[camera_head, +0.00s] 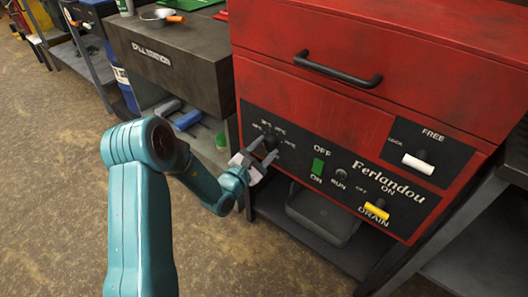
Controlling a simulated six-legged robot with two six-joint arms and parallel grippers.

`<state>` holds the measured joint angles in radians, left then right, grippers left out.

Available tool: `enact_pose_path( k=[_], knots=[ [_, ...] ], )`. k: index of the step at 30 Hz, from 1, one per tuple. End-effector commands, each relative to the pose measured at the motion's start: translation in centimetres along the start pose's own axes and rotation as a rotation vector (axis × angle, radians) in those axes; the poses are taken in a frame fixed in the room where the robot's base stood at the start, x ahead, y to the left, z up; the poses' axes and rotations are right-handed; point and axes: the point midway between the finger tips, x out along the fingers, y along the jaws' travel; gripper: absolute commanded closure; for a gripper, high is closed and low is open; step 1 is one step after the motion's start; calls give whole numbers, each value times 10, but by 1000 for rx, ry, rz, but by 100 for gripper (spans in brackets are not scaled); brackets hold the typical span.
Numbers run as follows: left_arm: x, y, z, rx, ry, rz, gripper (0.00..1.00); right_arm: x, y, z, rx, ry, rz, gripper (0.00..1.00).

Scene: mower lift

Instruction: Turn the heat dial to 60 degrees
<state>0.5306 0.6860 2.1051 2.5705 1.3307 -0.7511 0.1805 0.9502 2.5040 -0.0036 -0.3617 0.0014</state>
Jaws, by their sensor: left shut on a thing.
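The heat dial (270,141) is a dark knob at the left end of the black control panel (310,162) on the red machine (370,50). Small white temperature marks stand around it, too small to read for sure. My left gripper (266,154) reaches it from the lower left, and its grey fingers are shut on the dial and partly hide it. The dial's exact setting cannot be read. My right gripper is not in view.
The panel also carries a green switch (318,166), a white lock handle (417,164) and a yellow drain handle (376,212). A black bar handle (338,70) sits above. A grey station (170,60) stands at the left. The brown floor (50,180) is clear.

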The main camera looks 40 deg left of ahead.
Motion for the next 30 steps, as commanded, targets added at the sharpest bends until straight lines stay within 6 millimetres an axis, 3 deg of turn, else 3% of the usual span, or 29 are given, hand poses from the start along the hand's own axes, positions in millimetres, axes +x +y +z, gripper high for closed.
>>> enact_pose_path(
  k=[18,30],
  knots=[
    [-1,-4,-6,569,-52,-13,81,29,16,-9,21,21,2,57],
    [-1,-3,-6,819,-76,-17,81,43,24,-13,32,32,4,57]
  ],
)
